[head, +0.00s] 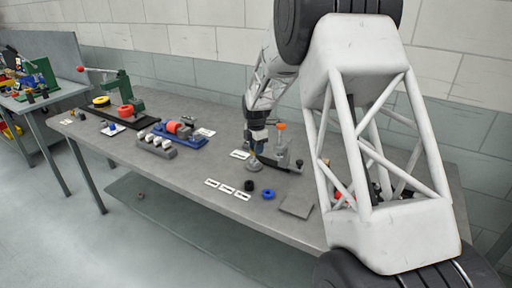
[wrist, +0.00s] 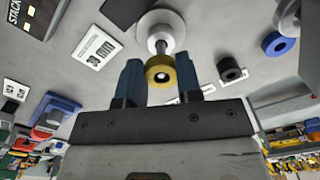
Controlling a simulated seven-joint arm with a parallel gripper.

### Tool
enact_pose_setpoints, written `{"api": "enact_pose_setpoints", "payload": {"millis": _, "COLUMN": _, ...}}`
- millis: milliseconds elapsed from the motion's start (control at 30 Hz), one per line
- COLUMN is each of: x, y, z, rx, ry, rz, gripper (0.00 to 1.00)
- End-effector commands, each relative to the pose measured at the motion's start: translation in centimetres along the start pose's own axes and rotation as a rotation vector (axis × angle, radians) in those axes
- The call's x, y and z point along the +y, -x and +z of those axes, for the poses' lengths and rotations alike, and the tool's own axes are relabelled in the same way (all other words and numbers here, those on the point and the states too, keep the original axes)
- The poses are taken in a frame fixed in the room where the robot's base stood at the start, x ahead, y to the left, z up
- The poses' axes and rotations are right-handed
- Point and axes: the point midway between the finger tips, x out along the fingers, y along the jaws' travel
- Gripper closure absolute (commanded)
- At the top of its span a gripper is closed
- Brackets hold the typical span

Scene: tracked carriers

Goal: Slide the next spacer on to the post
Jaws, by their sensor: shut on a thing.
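My gripper (wrist: 165,80) has its two blue fingers shut on a brass-yellow spacer ring (wrist: 152,76). In the head view my gripper (head: 258,142) is low over the table, above the post's round base (head: 254,166). In the wrist view the grey post (wrist: 164,45) rises from a pale round base (wrist: 145,25) and runs in line with the held ring. A bright spot shows in the ring's hole; I cannot tell whether the ring is around the post or just above its tip. A black spacer (head: 249,185) and a blue spacer (head: 267,194) lie on the table.
A grey fixture with an orange knob (head: 281,126) stands close right of my gripper. White label cards (head: 227,190) lie in front, and a grey square plate (head: 297,206) lies to the right. A blue tray (head: 185,137) and a grey block rack (head: 157,145) stand left.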

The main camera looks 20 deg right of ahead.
Motion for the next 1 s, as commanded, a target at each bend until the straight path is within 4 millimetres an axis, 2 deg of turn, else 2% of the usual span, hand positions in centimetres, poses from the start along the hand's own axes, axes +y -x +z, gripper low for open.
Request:
{"api": "enact_pose_setpoints", "payload": {"millis": 567, "x": 0.01, "y": -0.34, "z": 0.00, "rx": 0.000, "ry": 0.000, "rz": 0.000, "gripper": 0.91}}
{"api": "enact_pose_setpoints", "payload": {"millis": 600, "x": 0.01, "y": -0.33, "z": 0.00, "rx": 0.000, "ry": 0.000, "rz": 0.000, "gripper": 0.63}}
{"api": "enact_pose_setpoints", "payload": {"millis": 767, "x": 0.01, "y": -0.33, "z": 0.00, "rx": 0.000, "ry": 0.000, "rz": 0.000, "gripper": 0.38}}
{"api": "enact_pose_setpoints", "payload": {"millis": 967, "x": 0.01, "y": -0.33, "z": 0.00, "rx": 0.000, "ry": 0.000, "rz": 0.000, "gripper": 0.38}}
{"api": "enact_pose_setpoints", "payload": {"millis": 1000, "x": 0.00, "y": -0.34, "z": 0.00, "rx": 0.000, "ry": 0.000, "rz": 0.000, "gripper": 0.32}}
